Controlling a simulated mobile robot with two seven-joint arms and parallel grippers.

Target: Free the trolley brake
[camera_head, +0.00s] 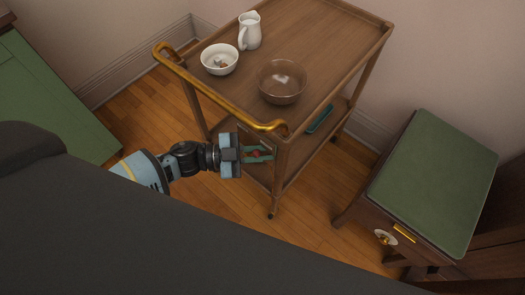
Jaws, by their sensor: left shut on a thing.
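The wooden trolley (330,38) stands in the upper middle, with a gold push handle (215,88) along its near end. My left gripper (262,154) is at the trolley's near end, below the handle and beside the near corner leg. My right gripper is not in view.
On the trolley top stand a white jug (249,31), a white bowl (219,59) with small items and a brown glass bowl (282,81). A teal object (320,119) lies on the lower shelf. A green-topped cabinet (437,180) stands right, a green surface (45,105) left. Wooden floor is free between.

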